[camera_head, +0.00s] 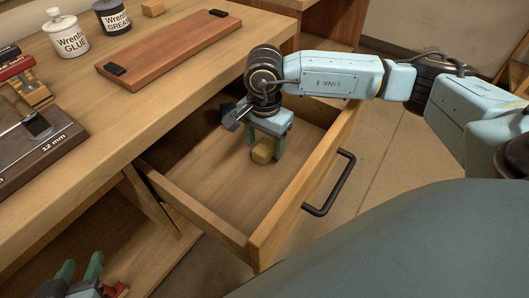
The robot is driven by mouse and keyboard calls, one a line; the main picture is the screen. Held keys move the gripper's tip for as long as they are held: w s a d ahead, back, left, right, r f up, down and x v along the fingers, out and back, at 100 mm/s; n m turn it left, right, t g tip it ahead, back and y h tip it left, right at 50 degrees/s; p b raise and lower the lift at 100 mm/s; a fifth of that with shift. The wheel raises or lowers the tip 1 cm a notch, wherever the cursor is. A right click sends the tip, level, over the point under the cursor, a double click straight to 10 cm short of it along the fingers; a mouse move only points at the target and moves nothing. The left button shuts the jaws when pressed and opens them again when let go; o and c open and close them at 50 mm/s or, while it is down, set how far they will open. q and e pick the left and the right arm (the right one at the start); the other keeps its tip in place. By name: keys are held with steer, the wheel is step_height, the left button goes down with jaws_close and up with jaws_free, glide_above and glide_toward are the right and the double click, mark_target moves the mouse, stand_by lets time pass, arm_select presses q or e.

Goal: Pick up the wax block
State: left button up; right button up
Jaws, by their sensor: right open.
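A small yellow block, which looks like the wax block (262,152), sits on the floor of the open drawer (222,188). My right gripper (265,147) reaches down into the drawer with its green fingers apart. The block shows between and slightly below the fingers. I cannot tell whether either finger touches it. My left gripper (79,268) is at the bottom left, low in front of the bench, with its two green fingers apart and nothing visible between them.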

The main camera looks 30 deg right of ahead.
mark_target(265, 146)
arm_select(q)
steer(key=shift+w+d+r+t+h+b, duration=0.1)
steer(key=shift+w+d+r+t+h, duration=0.15)
steer(key=shift+r+t, duration=0.25)
steer(key=shift+w+d+r+t+b, duration=0.15)
steer(key=shift+w+r+t, duration=0.2)
steer(key=shift+r, duration=0.3)
steer(key=shift+w+d+r+t+h+b, duration=0.15)
steer(key=shift+w+d+r+t, duration=0.1)
steer(key=shift+r+t, duration=0.25)
arm_select(e)
steer(key=shift+f, duration=1.15)
steer(key=c, duration=1.1)
steer(key=shift+r, duration=0.15)
